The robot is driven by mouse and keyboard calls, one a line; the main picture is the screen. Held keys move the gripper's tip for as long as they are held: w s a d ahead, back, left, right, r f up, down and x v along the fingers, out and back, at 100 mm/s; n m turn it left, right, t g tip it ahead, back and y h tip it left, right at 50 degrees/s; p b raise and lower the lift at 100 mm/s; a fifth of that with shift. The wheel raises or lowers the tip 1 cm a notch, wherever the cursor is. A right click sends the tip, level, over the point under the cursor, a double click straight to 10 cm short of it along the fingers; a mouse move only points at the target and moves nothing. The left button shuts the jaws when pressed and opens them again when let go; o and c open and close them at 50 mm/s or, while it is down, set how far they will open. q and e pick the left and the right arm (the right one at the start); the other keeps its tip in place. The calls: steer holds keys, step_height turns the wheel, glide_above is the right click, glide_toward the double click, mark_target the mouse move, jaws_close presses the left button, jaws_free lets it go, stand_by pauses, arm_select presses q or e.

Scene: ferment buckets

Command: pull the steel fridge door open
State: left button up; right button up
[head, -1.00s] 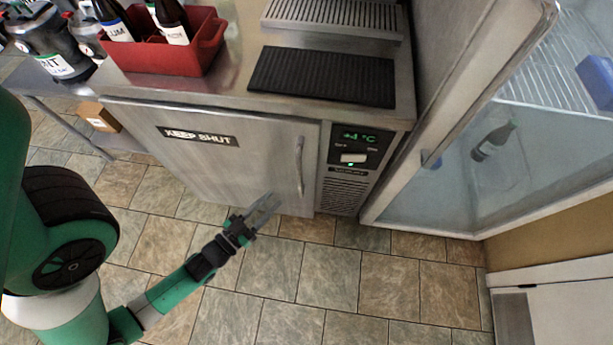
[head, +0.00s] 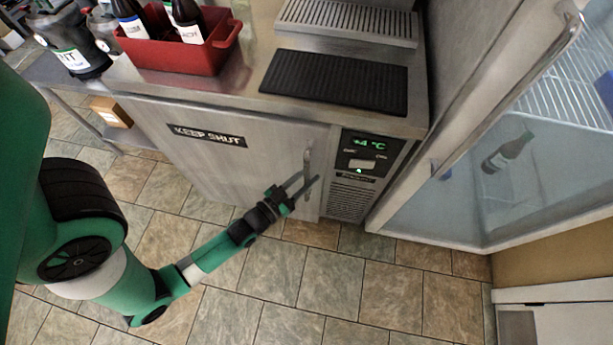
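The steel fridge door (head: 215,170) with its "KEEP SHUT" label is closed under the counter. Its vertical bar handle (head: 308,158) is at the door's right edge. My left gripper (head: 304,187) is at the lower part of the handle, its two fingers spread apart. The fingers appear to lie around or just in front of the bar; I cannot tell if they touch it. My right gripper is not in view.
A control panel (head: 364,153) reading +4 °C is right of the door. A glass-fronted cooler (head: 500,180) stands further right. A red crate (head: 185,57) with bottles and a black mat (head: 335,82) are on the counter. The tiled floor in front is clear.

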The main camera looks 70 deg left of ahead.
arm_select(q)
jaws_close()
stand_by(1.3)
